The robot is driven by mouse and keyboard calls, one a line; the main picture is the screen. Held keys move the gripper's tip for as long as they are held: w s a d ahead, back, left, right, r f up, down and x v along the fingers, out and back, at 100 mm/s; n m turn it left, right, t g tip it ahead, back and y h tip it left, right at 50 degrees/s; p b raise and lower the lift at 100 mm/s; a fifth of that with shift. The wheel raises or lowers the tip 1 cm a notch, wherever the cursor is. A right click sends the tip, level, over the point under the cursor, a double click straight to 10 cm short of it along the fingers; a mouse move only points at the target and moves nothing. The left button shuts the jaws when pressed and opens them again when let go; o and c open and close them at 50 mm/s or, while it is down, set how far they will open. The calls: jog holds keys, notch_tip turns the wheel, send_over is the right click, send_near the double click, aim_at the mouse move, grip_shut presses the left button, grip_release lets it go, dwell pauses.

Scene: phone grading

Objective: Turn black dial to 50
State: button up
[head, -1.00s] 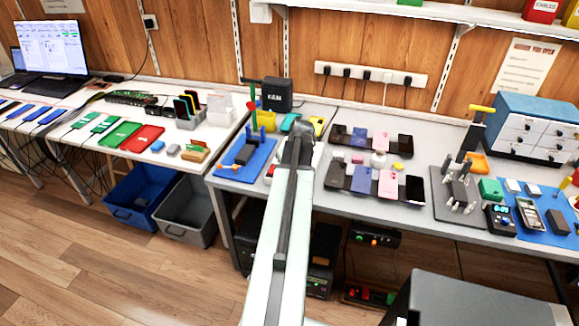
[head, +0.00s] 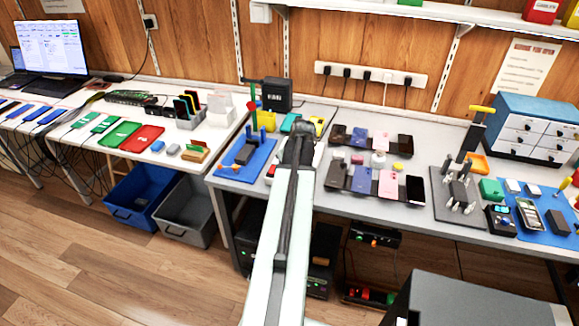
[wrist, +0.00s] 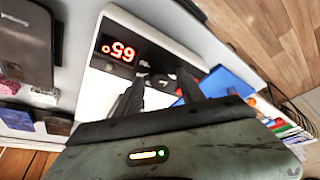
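A white device (wrist: 112,27) with a black panel fills the middle of the wrist view. Its red display (wrist: 118,48) is upside down in this view and seems to read 65°. A small dark round part, apparently the black dial (wrist: 160,79), lies beyond the display. My gripper (wrist: 163,76) points down at it, with its two dark fingers apart on either side of the dial; I cannot tell whether they touch it. In the head view my arm largely hides the device (head: 319,155), and my gripper's fingers are hidden too.
A blue mat (head: 232,172) with small tools is close left. A black box (head: 268,94) and a yellow item (head: 318,124) stand behind. A grey fixture plate (head: 445,208) is farther right.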

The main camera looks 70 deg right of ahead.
jog(key=p+v, duration=0.7)
jog(key=shift+r, duration=0.4)
jog(key=shift+s+a, duration=0.1)
